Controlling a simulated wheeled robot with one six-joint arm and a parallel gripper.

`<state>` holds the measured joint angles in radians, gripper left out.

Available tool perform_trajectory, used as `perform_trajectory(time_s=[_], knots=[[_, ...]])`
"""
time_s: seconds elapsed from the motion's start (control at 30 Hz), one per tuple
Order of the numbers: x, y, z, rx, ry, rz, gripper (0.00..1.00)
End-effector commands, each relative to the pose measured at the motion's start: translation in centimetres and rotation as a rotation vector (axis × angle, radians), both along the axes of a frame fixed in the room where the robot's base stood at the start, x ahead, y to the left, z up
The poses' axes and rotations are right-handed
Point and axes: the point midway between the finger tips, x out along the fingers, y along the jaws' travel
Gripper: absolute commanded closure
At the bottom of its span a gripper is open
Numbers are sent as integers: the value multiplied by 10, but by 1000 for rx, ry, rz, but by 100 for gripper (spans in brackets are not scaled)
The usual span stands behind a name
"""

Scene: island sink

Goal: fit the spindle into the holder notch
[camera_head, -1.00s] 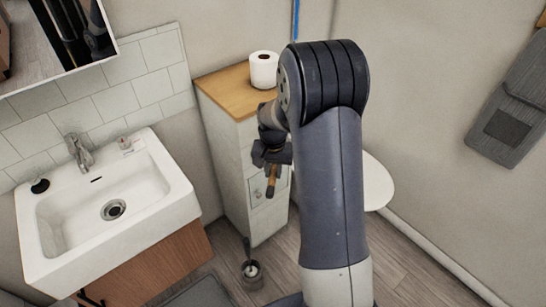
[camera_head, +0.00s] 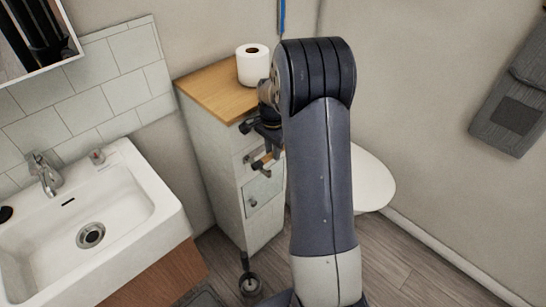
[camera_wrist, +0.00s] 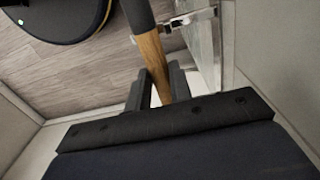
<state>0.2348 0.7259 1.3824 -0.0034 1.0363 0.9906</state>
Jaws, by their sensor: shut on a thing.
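The spindle (camera_wrist: 153,60) is a wooden rod with a dark grey end. In the wrist view it runs up from between the fingers of my gripper (camera_wrist: 160,95), which is shut on it. A shiny metal fitting (camera_wrist: 192,27), which may be the holder, stands just right of the spindle's grey end in the wrist view. I cannot make out its notch or tell whether they touch.
The pale cabinet (camera_head: 207,150) has a wooden top with a paper roll (camera_head: 252,65) on it. A white sink (camera_head: 125,205) is at left, a toilet (camera_head: 372,182) at right behind my arm. A brush stand (camera_head: 250,284) is on the floor beside the cabinet.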

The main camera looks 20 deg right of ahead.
Motion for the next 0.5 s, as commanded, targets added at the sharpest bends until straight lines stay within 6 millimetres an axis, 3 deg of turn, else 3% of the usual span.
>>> perform_trajectory(time_s=[0.2, 0.5], knots=[[-1, 0, -30, 1, 4, 1, 100], [0, 0, -34, 0, 0, 1, 100]])
